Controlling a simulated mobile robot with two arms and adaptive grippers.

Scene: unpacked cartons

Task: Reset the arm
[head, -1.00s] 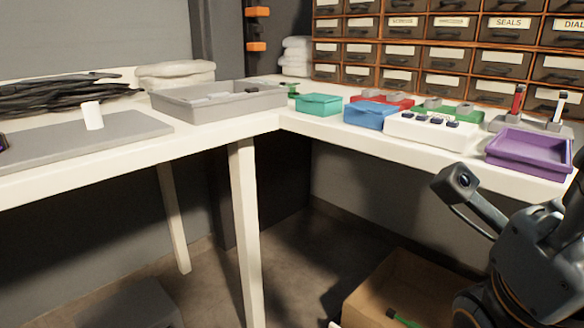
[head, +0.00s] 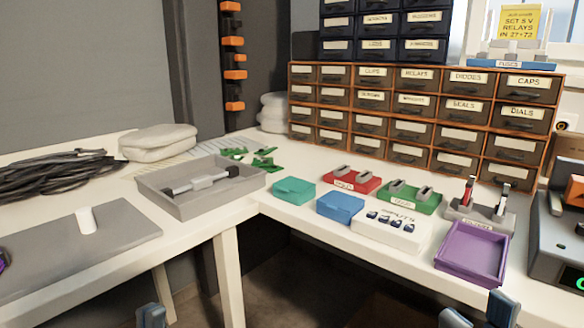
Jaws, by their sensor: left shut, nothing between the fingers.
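My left gripper (head: 151,315) shows only as a small blue-grey tip at the bottom edge, left of the middle. It is shut with nothing in it, in front of and below the table edge. My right gripper (head: 479,312) is at the bottom right, below the purple tray (head: 472,253). Its two blue-grey fingertips stand apart and nothing shows between them. The rest of both arms is cut off by the bottom of the head view.
A drawer cabinet (head: 420,115) stands behind. Cables (head: 50,175) lie at the left.

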